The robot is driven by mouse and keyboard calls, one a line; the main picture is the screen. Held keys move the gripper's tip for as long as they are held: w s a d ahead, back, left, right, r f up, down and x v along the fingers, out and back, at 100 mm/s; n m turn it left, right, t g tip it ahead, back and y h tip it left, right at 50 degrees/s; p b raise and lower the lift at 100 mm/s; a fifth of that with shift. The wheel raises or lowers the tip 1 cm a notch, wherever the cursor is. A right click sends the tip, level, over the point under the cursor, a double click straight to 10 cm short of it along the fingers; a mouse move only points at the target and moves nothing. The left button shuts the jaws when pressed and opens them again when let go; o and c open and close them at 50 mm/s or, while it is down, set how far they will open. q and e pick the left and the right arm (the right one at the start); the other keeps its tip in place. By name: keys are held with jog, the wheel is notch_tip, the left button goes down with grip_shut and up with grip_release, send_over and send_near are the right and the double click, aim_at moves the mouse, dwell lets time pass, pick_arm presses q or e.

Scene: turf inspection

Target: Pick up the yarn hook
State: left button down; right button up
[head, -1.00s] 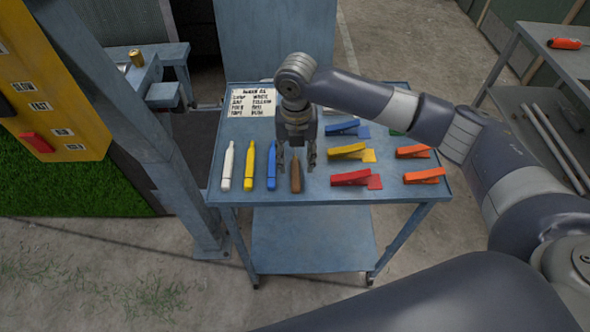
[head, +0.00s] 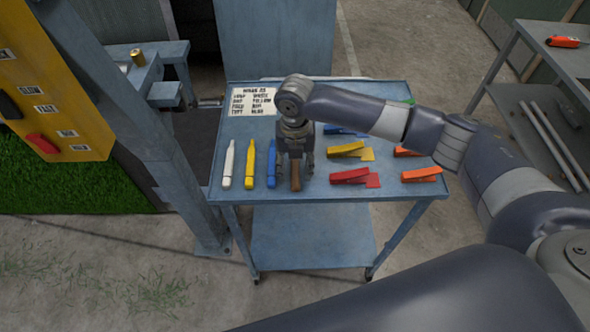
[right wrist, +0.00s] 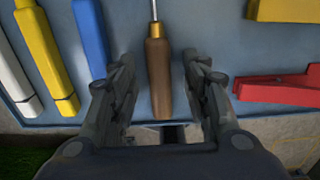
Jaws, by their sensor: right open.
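The yarn hook (head: 296,184) has a brown wooden handle and lies on the blue cart top, right of the blue marker. In the right wrist view the hook (right wrist: 159,78) shows its brown handle, a brass-coloured collar and a thin metal shaft at the top edge. My right gripper (head: 295,178) is open above the hook, with one finger on each side of the handle. In the right wrist view both fingers (right wrist: 162,85) stand apart from the handle. The hook's shaft is hidden behind the gripper in the head view. My left gripper is not in view.
White (head: 228,164), yellow (head: 249,165) and blue (head: 271,165) markers lie left of the hook. Red (head: 350,175), yellow (head: 346,150) and orange (head: 421,174) clips lie to the right. A printed card (head: 253,102) lies at the back left of the cart (head: 320,192).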

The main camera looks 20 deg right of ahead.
grip_shut()
dwell(0.5)
